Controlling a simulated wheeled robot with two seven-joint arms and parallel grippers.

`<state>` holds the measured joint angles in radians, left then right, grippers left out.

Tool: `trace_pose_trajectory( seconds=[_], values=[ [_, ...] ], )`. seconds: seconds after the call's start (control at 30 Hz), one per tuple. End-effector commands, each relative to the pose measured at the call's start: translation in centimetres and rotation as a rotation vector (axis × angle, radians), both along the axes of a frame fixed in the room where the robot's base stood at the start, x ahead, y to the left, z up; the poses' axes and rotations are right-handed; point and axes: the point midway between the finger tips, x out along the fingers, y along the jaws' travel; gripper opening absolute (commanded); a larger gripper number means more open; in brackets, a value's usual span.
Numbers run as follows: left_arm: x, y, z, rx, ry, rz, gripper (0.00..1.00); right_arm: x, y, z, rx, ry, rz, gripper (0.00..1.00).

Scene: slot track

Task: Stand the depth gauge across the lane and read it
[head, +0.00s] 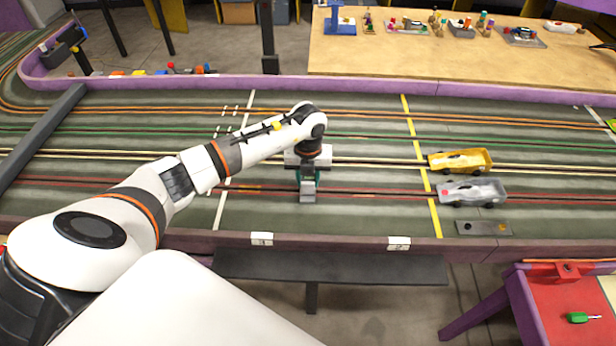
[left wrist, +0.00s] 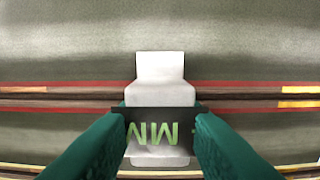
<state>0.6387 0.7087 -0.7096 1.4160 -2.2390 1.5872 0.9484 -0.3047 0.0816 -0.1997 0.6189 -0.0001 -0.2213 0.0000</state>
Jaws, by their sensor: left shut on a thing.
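The depth gauge (head: 307,193) is a small grey piece with a dark band showing green "MM" lettering. In the left wrist view the gauge (left wrist: 160,93) lies between my fingers, its pale far end crossing the red-edged lane (left wrist: 60,96). My left gripper (head: 309,178) points down over the track and is shut on the gauge, with a green finger on each side of it. I cannot tell whether the gauge touches the track. Its underside and any reading are hidden. My right gripper is not in view.
A yellow car (head: 460,160) and a silver car (head: 472,192) stand right of the yellow line (head: 421,165). A grey plate (head: 483,228) lies near the front wall. A grey beam (head: 40,138) crosses the track at left. The lane around the gauge is clear.

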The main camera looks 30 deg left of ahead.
Motion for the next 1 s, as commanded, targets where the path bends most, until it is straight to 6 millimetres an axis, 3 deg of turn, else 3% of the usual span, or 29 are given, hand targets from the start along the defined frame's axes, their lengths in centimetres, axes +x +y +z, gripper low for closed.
trace_pose_trajectory(
  seconds=[0.13, 0.17, 0.3, 0.67, 1.0],
  values=[
    [0.0, 0.0, -0.3, 0.001, -0.001, 0.000, 0.02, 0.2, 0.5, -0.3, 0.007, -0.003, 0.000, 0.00],
    [0.0, 0.0, -0.3, 0.000, 0.000, 0.000, 0.36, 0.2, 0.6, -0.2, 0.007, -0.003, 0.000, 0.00],
    [0.0, 0.0, -0.2, 0.000, 0.000, 0.000, 0.54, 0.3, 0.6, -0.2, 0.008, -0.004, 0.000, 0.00],
    [0.1, 0.1, 0.5, 0.000, -0.002, 0.000, 0.54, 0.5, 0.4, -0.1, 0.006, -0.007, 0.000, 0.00],
    [0.1, 0.1, 7.1, 0.001, -0.007, 0.000, 0.54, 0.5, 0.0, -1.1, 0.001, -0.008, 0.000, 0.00]
  ],
)
